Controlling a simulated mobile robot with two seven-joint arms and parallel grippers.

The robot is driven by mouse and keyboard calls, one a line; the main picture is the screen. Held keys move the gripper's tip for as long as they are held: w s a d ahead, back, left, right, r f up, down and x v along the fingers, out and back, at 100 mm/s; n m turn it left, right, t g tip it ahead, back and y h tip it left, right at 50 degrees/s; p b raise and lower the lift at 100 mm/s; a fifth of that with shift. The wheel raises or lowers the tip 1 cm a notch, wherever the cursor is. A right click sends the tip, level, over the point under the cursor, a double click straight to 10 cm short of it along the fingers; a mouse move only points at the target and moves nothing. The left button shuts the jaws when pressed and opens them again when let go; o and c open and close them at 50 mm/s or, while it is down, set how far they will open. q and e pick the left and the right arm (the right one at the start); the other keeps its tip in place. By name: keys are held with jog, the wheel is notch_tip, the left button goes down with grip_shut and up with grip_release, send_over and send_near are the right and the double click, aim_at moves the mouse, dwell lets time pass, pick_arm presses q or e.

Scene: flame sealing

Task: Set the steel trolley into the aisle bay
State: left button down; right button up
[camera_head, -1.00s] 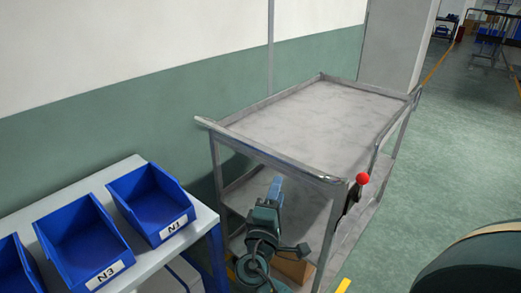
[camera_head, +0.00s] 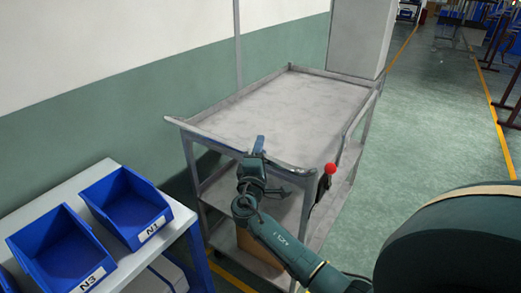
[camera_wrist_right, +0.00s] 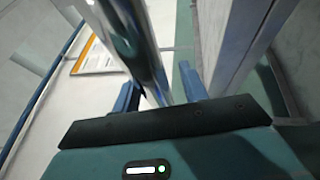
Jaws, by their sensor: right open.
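The steel trolley (camera_head: 275,105) stands by the wall, its flat top tray empty. Its near push handle (camera_head: 222,141) faces me. A lever with a red knob (camera_head: 330,168) is on its near right corner. My right gripper (camera_head: 258,147) is raised at the near handle, its fingers pointing up. In the right wrist view the open fingers (camera_wrist_right: 158,92) have a shiny steel bar (camera_wrist_right: 140,45) passing between them; I cannot tell whether they touch it. My left gripper is out of view. I cannot make out the aisle bay for certain.
A bench (camera_head: 62,190) with blue bins (camera_head: 125,205) stands close at the left. A cardboard box (camera_head: 262,245) is low inside the trolley. A grey pillar (camera_head: 360,38) stands behind it. Open green floor (camera_head: 420,120) with a yellow line (camera_head: 500,135) lies to the right.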

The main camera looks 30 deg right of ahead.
grip_shut()
dwell(0.4)
